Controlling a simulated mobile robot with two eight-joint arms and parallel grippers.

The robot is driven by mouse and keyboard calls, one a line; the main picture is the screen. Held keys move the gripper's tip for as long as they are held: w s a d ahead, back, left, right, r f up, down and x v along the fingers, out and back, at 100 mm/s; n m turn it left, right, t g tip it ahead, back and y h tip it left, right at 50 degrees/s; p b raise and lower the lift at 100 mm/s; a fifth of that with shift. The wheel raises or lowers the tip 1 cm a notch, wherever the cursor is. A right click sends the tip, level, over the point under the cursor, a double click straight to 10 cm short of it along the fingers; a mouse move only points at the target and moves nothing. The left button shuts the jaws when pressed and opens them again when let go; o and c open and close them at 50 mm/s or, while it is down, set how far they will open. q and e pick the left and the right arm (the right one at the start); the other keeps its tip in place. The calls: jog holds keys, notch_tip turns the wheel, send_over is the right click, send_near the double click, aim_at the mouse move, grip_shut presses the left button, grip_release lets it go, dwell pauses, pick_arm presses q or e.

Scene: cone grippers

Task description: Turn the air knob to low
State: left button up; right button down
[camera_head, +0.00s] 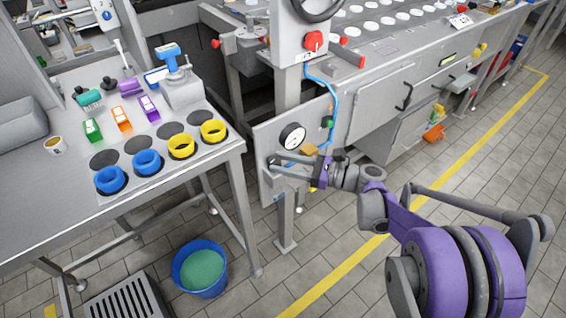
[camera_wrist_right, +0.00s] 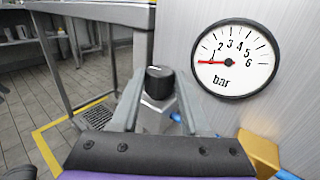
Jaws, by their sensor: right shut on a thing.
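The air knob (camera_wrist_right: 159,80) is a black knob with a small pale mark on a grey metal body, seen in the right wrist view. My right gripper (camera_head: 277,164) is at the grey panel under the gauge, with its fingers on both sides of the knob and shut on it. In the head view the fingers largely hide the knob. The round white pressure gauge (camera_wrist_right: 235,60) is marked in bar. Its red needle points left, close to the 1 mark. The gauge also shows in the head view (camera_head: 292,137). My left gripper is out of view.
A blue hose (camera_head: 333,95) runs down the panel, and a yellowish block (camera_wrist_right: 259,150) sits beside the gripper. A steel table (camera_head: 50,205) with blue and yellow rings stands left. A blue bucket (camera_head: 178,270) is on the floor. Tiled floor at right is open.

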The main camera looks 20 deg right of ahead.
jog(key=shift+c, duration=2)
grip_release()
